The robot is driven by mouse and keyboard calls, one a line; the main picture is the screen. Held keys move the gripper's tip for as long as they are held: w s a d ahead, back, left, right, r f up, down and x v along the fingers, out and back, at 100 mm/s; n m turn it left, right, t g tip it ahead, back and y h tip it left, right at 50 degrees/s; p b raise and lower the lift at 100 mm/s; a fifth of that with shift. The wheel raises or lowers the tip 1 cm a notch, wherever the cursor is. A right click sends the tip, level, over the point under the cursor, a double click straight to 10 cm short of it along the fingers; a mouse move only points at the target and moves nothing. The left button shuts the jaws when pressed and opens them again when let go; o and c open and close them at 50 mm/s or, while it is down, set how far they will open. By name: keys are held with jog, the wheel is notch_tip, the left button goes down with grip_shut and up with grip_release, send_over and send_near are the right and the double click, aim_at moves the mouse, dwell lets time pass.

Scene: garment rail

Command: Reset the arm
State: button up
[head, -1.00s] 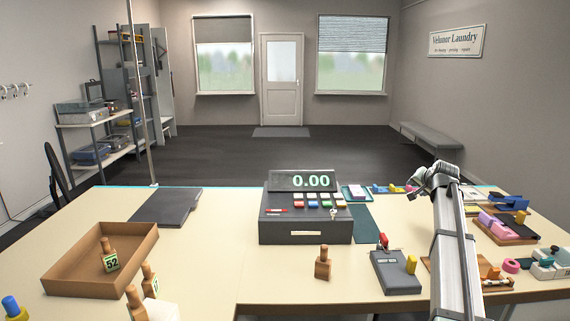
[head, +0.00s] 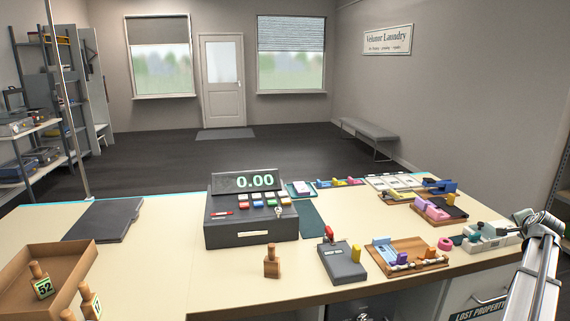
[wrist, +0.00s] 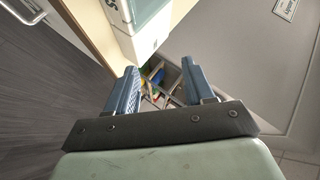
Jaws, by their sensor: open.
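My arm (head: 536,275) rises at the right edge of the head view, beside the right end of the counter (head: 170,270). My gripper (wrist: 159,84) shows in the wrist view, with its two blue fingers spread apart and nothing between them. Beyond the fingers in the wrist view is a grey compartmented container (wrist: 172,82) holding small coloured items. I cannot make out the fingers in the head view.
A dark cash register (head: 250,220) stands mid-counter. A cardboard tray (head: 75,262) with a numbered wooden stamp is at the left. A grey block (head: 343,262), a wooden tray (head: 405,254) and several small items crowd the right.

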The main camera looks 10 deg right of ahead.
jog(key=s+a+f+g+y, duration=0.15)
jog(key=s+f, duration=0.35)
jog(key=f, duration=0.7)
jog(key=s+a+f+g+y, duration=0.1)
jog(key=s+a+f+y, duration=0.3)
jog(key=f, duration=0.8)
jog(key=s+a+f+n+g+y, duration=0.1)
jog(key=s+a+f+n, duration=0.1)
jog(key=a+f, duration=0.9)
jog(key=s+a+f+n+g+y, duration=0.1)
jog(key=s+a+f+n+y, duration=0.1)
jog(key=a+f, duration=0.9)
jog(key=s+a+f+n+g+y, duration=0.15)
jog(key=a+f, duration=0.25)
jog(key=a, duration=0.7)
jog(key=s+a+f+n+g+y, duration=0.1)
jog(key=s+a+f+n+g, duration=0.3)
jog(key=a, duration=0.6)
jog(key=s+a+f+n+g+y, duration=0.15)
jog(key=a+f, duration=0.35)
jog(key=a, duration=0.6)
jog(key=s+a+f+n+g+h, duration=0.1)
jog(key=s+a+n+g+h, duration=0.3)
jog(key=s+a, duration=1)
jog(key=n, duration=0.3)
jog(key=shift+f+n+h, duration=0.2)
jog(key=shift+n+h, duration=0.15)
jog(key=shift+n, duration=0.05)
jog(key=shift+g, duration=0.25)
